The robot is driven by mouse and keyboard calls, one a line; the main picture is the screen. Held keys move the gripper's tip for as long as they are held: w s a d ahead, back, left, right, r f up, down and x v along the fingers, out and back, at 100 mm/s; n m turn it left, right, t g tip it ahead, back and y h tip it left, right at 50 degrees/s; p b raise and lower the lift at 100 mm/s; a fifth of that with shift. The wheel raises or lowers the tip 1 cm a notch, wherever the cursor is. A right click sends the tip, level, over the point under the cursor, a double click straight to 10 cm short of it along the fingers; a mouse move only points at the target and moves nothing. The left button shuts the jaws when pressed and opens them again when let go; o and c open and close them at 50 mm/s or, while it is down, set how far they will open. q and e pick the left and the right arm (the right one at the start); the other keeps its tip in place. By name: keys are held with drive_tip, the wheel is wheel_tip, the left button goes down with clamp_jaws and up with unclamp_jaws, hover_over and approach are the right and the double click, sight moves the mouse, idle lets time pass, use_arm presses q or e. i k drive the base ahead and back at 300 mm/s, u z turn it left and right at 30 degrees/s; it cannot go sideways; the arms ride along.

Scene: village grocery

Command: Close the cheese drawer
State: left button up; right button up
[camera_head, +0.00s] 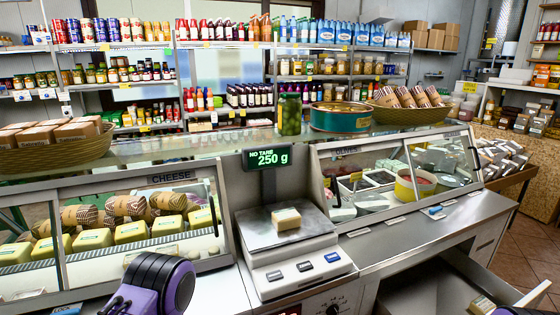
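A drawer (425,293) under the counter at the lower right stands pulled open, its grey interior showing. A small pale packet (482,303) lies in it near the right side. No label on the drawer is readable, and its lower part is cut off by the frame. The glass case marked CHEESE (172,178) is on the left, with yellow blocks and wrapped rolls inside. My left arm's purple and black end shows at the bottom left, before this case; its fingertips are not clear. Only a purple and dark piece of my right arm shows at the bottom right edge, by the drawer.
A scale (290,250) with a small block (286,218) on its plate stands mid-counter; its display (267,158) reads 250 g. A second glass case (400,175) is on the right. A pickle jar (290,114), round tin (340,117) and baskets stand on top. Floor (528,258) shows at right.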

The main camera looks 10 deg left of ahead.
sight(446, 282)
drive_tip(key=z, duration=1.7)
drive_tip(key=i, duration=1.25)
drive_tip(key=u, duration=0.45)
